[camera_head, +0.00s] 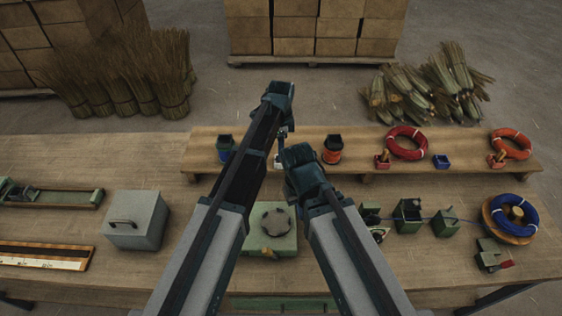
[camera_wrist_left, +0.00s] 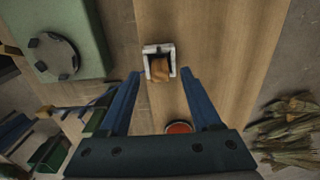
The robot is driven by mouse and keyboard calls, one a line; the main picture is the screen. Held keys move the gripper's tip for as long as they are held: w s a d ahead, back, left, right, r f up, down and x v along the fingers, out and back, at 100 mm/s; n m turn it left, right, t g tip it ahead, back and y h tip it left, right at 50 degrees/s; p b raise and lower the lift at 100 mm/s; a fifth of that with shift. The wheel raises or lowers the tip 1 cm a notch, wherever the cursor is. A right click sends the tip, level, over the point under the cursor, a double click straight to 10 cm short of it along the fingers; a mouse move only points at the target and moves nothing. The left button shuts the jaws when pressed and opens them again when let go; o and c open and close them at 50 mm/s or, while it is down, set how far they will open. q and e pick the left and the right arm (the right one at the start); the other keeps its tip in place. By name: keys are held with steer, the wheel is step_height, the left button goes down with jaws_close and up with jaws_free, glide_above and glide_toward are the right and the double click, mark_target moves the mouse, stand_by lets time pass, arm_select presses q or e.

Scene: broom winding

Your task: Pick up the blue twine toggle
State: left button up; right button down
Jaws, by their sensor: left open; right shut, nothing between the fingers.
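A small white square holder (camera_wrist_left: 147,50) stands on the raised wooden shelf, with an orange-brown wooden toggle (camera_wrist_left: 158,68) in it. I cannot see blue twine on this toggle. My left gripper (camera_wrist_left: 161,74) is open above the holder, one finger to each side of the toggle in the left wrist view, and holds nothing. In the head view its tip (camera_head: 283,131) is over the shelf. My right gripper (camera_head: 289,186) is shut and empty, near the shelf's front edge; its fingertips are mostly hidden by its own wrist.
A blue twine coil (camera_head: 528,210) sits on a round wooden base at right, its line running left through green guides (camera_head: 409,213). A green block with a dark knob (camera_head: 259,247) lies below my arms.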

arm_select(q)
step_height(320, 180, down, 2)
steer(key=shift+f+b, duration=0.25)
steer(key=shift+b, duration=0.5)
arm_select(e)
step_height(320, 180, down, 2)
steer(key=shift+f, duration=0.15)
arm_select(q)
steer(key=shift+r, duration=0.1)
jaws_close()
